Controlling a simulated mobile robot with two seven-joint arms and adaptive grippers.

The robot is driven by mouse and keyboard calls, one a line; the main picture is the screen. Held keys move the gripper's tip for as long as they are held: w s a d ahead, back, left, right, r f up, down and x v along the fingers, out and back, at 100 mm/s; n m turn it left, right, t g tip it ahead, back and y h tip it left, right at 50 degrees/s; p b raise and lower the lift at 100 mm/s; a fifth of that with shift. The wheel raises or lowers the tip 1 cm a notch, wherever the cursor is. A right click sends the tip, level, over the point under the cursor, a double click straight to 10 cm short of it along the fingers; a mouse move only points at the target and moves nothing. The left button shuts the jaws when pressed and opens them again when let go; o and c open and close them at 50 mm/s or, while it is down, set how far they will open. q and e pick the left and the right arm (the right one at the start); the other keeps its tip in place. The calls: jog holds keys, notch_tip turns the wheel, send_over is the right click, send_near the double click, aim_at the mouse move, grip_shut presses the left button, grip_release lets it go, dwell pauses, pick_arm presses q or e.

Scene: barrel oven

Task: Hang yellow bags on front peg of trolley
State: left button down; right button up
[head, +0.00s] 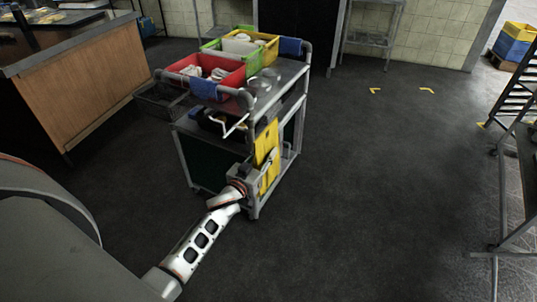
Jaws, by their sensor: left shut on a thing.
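The trolley (300,106) stands upright in the middle of the head view. Yellow bags (266,140) hang flat and upright at its near right corner, beside the frame. My left gripper (264,172) reaches in from the lower left and is shut on the yellow bags at their lower part. A pale bent rod (236,127), which looks like a peg, sticks out at the trolley's near end, left of the bags. I cannot tell whether the bags touch a peg. My right gripper is out of view.
The trolley top carries a red crate (209,65), a green crate (222,46) and a yellow crate (271,45). A dark wire basket (160,100) juts out left. A wooden counter (80,85) stands left, a metal rack (522,190) right. Floor right of the trolley is clear.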

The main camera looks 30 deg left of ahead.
pick_arm(q)
jog(key=a+f+b, duration=0.1)
jog(key=a, duration=0.8)
jog(key=shift+s+f+b, duration=0.15)
jog(key=shift+f+b, duration=0.1)
jog(key=shift+b, duration=0.15)
dwell(0.5)
dwell(0.6)
jog(key=c, duration=1.6)
grip_release()
jog(key=shift+f, duration=0.1)
